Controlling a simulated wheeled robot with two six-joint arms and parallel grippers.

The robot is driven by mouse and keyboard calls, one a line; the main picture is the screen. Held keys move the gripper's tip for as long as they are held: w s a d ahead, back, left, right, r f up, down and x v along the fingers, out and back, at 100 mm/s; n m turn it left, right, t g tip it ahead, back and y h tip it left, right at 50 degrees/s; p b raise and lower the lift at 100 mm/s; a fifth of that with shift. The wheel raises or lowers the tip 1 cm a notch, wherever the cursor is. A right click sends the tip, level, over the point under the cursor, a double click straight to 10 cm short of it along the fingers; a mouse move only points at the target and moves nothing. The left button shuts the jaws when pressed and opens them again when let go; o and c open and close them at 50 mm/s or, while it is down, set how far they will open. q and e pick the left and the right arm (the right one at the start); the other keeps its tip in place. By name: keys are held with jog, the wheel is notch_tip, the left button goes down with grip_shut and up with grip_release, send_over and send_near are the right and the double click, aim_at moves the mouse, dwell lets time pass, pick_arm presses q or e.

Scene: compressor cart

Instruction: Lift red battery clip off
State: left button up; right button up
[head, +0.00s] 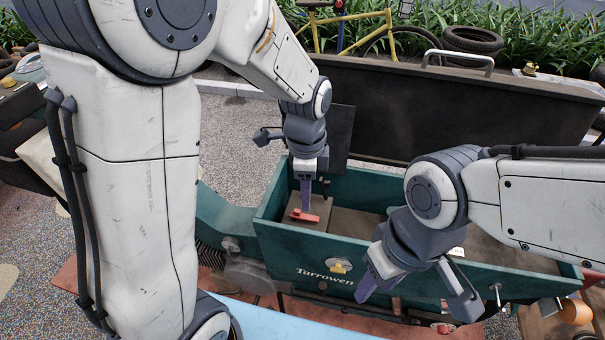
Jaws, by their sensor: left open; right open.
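The red battery clip (304,216) lies inside the left end of the open green box (262,228) of the cart, on a brownish block (319,204) that looks like the battery. My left gripper (306,200) points down into the box, its purple fingers directly above or at the clip. It is open; whether the fingers touch the clip cannot be told. My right gripper (415,300) is open and empty in front of the box's front wall, right of the middle. Its fingers are apart, and it hides part of that wall.
The box's dark lid (455,110) stands raised behind it, with a metal handle (458,60). Knobs and fittings stick out of the front wall. A light blue surface (290,318) lies in front. Tyres (472,40) and a yellow bicycle (340,22) are at the back.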

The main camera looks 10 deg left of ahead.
aim_at(297, 210)
pick_arm(q)
jog(key=w+a+m+p, duration=0.1)
jog(key=w+a+m, duration=0.1)
jog(key=w+a, duration=0.1)
notch_tip(297, 210, down, 10)
jog(key=shift+r+p, duration=0.1)
jog(key=shift+p, duration=0.9)
pick_arm(e)
notch_tip(297, 210, up, 4)
jog(key=shift+s+r, duration=0.1)
jog(key=shift+r, duration=0.1)
pick_arm(q)
grip_shut()
dwell(0.4)
